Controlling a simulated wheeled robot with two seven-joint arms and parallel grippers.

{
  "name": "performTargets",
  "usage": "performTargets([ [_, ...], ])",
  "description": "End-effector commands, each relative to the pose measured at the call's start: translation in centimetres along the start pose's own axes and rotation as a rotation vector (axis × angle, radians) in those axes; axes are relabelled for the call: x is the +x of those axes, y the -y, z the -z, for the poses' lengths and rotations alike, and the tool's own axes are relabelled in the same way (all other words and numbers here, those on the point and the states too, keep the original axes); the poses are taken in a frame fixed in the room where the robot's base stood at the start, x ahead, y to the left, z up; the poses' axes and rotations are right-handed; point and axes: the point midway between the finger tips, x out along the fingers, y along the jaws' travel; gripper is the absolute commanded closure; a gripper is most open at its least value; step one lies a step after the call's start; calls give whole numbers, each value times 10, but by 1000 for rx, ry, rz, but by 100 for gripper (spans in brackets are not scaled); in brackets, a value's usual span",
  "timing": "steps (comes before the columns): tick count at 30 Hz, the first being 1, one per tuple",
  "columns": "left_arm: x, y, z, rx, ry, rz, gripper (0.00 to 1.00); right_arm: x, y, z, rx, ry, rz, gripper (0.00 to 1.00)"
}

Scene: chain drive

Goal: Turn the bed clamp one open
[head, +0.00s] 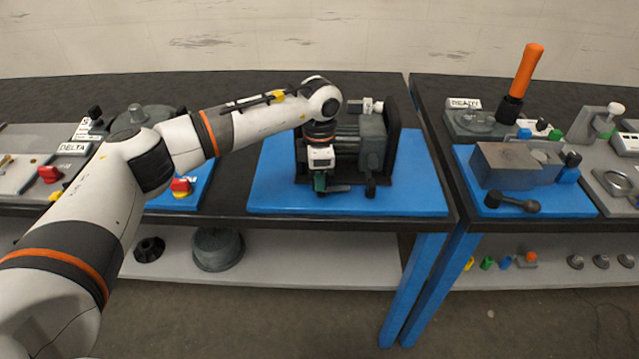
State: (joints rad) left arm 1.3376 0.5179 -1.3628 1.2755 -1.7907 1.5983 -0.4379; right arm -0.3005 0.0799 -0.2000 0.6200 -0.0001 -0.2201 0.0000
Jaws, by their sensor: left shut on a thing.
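A grey machine (372,143) with a dark back plate stands on a blue mat (415,190) on the middle table. My left arm reaches in from the left, and its gripper (320,184) points down at the machine's front left foot. The gripper is shut on a small dark lever (340,188) low at the front, which looks like bed clamp one. Most of the lever is hidden by the fingers, so its exact angle cannot be told. My right gripper is not in view.
A red knob switch (181,185) sits left on the same table. On the right table stand an orange-handled lever (525,72), a grey block (505,165) and a black handle (512,202). The mat right of the machine is clear.

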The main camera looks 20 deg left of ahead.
Motion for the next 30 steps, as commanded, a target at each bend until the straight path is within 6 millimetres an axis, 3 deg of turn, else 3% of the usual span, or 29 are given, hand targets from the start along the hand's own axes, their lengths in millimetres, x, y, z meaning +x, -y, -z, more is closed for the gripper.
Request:
performTargets([
  [9, -1, 1, 0, 114, -3, 3, 100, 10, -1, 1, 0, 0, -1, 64],
  [25, -2, 2, 0, 136, -3, 3, 100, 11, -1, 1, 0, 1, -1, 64],
  [26, -2, 2, 0, 136, -3, 3, 82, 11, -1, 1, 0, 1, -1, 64],
  [30, -2, 2, 0, 136, -2, 2, 64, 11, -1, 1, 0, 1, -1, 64],
])
